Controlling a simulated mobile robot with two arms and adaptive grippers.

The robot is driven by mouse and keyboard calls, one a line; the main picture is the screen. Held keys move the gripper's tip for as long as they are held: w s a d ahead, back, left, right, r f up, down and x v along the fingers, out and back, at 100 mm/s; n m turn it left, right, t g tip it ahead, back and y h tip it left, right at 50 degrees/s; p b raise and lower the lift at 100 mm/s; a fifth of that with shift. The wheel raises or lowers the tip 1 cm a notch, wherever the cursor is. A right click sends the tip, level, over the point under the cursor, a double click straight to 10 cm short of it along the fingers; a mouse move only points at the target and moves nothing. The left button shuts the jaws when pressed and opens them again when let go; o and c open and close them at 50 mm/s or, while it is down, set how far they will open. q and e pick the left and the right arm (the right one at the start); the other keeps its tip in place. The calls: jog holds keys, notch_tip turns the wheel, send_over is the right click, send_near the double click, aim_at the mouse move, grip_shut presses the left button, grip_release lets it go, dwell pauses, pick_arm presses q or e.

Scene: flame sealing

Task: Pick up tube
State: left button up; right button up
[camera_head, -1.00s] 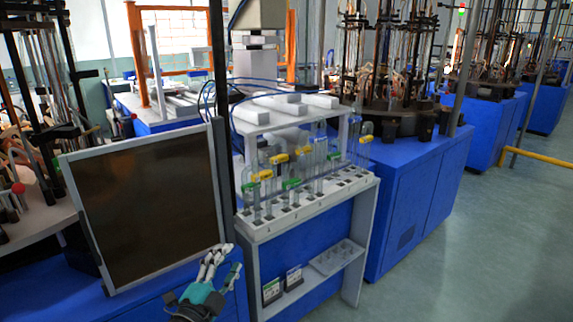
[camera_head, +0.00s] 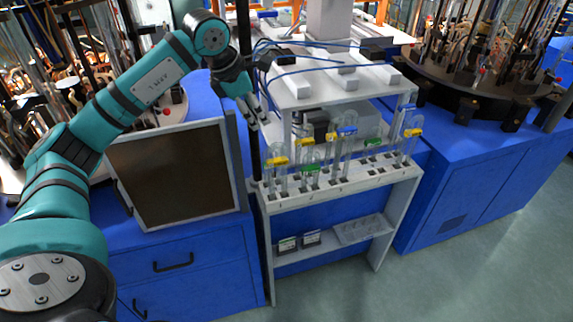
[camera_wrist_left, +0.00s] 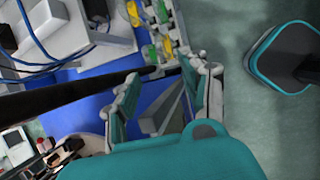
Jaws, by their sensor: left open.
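Several clear glass tubes with yellow, green and blue fittings stand in a white rack (camera_head: 330,188) at the front of a white bench. The leftmost tube (camera_head: 277,177) has a yellow fitting; a green-fitted tube (camera_head: 311,180) stands to its right. My left gripper (camera_head: 258,115) is open and empty, above and left of the leftmost tubes, apart from them. In the left wrist view its fingers (camera_wrist_left: 163,88) are spread, with the rack (camera_wrist_left: 182,30) and its yellow and green fittings beyond them. My right gripper is not in view.
A dark-faced panel (camera_head: 178,178) in a light frame stands left of the rack. A thin black post (camera_head: 246,45) rises close to my left gripper. Blue tubing (camera_head: 300,62) runs over the white upper shelf (camera_head: 345,92). Open floor (camera_head: 480,250) lies at right.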

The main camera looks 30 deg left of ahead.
aim_at(276, 144)
pick_arm(q)
jog(key=p+x, duration=0.4)
jog(key=x, duration=1.1)
jog(key=shift+w+d+f, duration=0.1)
jog(key=shift+d+f, duration=0.05)
jog(key=shift+f, duration=0.1)
grip_shut()
